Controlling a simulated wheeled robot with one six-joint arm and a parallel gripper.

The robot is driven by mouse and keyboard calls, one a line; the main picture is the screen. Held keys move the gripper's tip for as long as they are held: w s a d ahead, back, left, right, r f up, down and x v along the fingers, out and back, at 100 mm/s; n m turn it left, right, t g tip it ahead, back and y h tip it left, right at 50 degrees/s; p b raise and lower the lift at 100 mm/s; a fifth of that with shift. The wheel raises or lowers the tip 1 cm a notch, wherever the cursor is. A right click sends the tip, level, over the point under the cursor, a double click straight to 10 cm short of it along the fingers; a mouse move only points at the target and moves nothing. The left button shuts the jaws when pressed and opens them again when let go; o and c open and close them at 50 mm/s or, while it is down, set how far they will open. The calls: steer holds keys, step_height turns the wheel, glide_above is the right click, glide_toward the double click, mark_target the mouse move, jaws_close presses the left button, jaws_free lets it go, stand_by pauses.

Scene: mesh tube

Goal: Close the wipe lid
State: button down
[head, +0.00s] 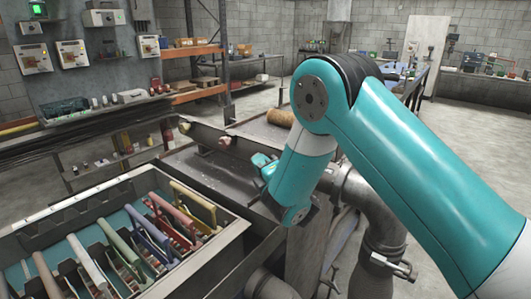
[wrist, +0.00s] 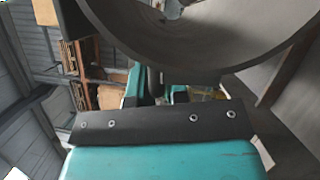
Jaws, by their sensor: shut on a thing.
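My gripper (head: 264,172) is beside the dark metal bench, at the end of my teal arm. In the wrist view its two teal fingers (wrist: 158,92) show beyond the dark bracket, with dark pads close together. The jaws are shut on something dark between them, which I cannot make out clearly. A large curved grey rim (wrist: 200,52) crosses the top of the wrist view, just above the fingers. I cannot tell whether it is the wipe lid, and I see no lid clearly in the head view.
A tray (head: 228,225) with several coloured handled tools stands at the front left. The dark metal bench (head: 205,172) lies behind it, with a brown roll (head: 280,117) near its back. A grey pipe (head: 385,225) bends beside my arm. Open floor lies behind.

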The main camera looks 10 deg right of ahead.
steer(key=shift+w+d+r+m+p, duration=0.2)
steer(key=shift+r+m+p, duration=0.2)
steer(key=shift+r+p, duration=0.45)
steer(key=shift+f+p, duration=0.25)
steer(key=shift+p, duration=0.15)
steer(key=c, duration=1.4)
jaws_free()
steer(key=shift+c, duration=0.2)
steer(key=shift+f, duration=0.1)
